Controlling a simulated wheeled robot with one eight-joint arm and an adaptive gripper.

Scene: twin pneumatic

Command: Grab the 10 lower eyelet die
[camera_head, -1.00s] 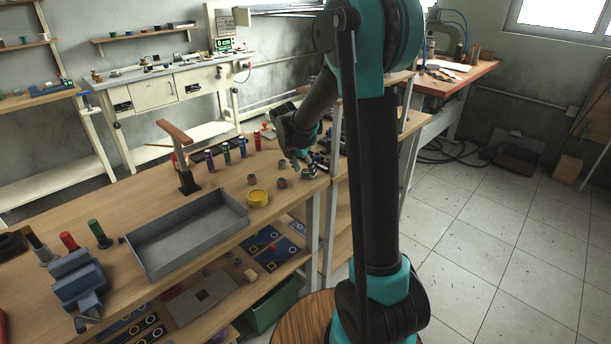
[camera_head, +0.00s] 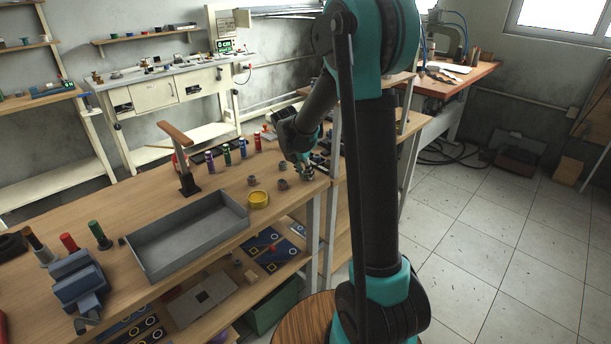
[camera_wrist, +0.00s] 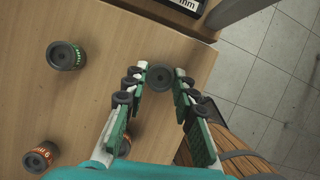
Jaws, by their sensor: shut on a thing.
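A dark grey round die (camera_wrist: 160,77) sits between the fingertips of my gripper (camera_wrist: 159,84) in the wrist view. The fingers are shut on it, one at each side; no label on it can be read. Its height above the wooden top cannot be told. A die with green marking (camera_wrist: 65,56) and one with orange marking (camera_wrist: 40,157) stand apart on the left.
The wooden bench (camera_head: 215,260) ends just right of my gripper. Several coloured bottles (camera_head: 227,156) stand behind. A dark sign with "mm" (camera_wrist: 187,4) is at the wrist view's top.

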